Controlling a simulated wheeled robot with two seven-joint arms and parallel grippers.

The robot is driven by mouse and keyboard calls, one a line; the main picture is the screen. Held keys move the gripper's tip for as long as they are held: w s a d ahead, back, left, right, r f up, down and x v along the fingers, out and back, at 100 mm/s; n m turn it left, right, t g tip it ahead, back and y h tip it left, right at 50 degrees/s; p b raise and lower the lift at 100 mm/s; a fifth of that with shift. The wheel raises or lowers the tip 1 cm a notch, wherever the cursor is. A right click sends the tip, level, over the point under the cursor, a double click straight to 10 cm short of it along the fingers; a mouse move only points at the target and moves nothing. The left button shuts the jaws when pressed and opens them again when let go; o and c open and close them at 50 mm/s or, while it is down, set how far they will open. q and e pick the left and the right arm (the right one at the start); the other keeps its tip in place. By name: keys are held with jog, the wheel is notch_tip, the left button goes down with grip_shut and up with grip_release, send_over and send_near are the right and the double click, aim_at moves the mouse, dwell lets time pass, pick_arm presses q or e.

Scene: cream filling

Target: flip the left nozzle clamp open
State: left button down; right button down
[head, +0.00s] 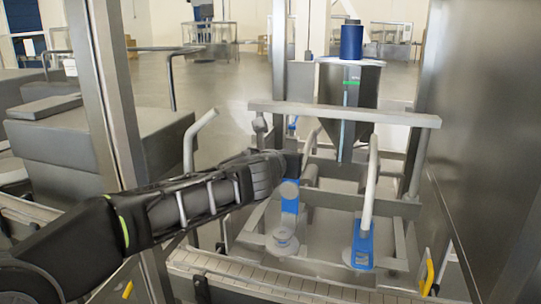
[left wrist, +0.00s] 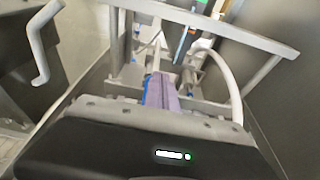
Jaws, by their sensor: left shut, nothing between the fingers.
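The left nozzle (head: 284,242) stands at the front of the filling machine, with its blue clamp (head: 290,203) above it. My left gripper (head: 294,163) reaches in from the left at the top of this clamp; its fingertips are partly hidden, and I cannot tell whether they touch it. It is shut with nothing held. In the left wrist view, a blue-purple strip (left wrist: 160,92) shows just beyond my gripper's dark body; I cannot tell which part it is. The right nozzle has its own blue clamp (head: 361,246). My right gripper is not in view.
A metal crossbar (head: 345,113) runs above the nozzles, in front of a steel hopper (head: 348,85) with a blue cylinder (head: 351,41) on top. A curved pale pipe (head: 370,185) rises by the right nozzle. A conveyor (head: 270,284) runs below. A steel panel (head: 485,150) closes the right side.

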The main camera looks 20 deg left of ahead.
pick_arm(q)
jog(key=shift+w+r+g+p, duration=0.2)
jog(key=shift+w+g+p, duration=0.2)
jog(key=shift+w+p, duration=0.3)
jog(key=shift+w+r+g+p, duration=0.15)
jog(key=shift+w+g+p, duration=0.25)
jog(key=shift+w+p, duration=0.3)
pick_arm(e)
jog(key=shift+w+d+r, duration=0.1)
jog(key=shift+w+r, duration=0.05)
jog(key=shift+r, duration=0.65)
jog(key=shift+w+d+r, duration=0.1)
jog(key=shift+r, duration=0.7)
pick_arm(q)
jog(key=shift+w, duration=0.1)
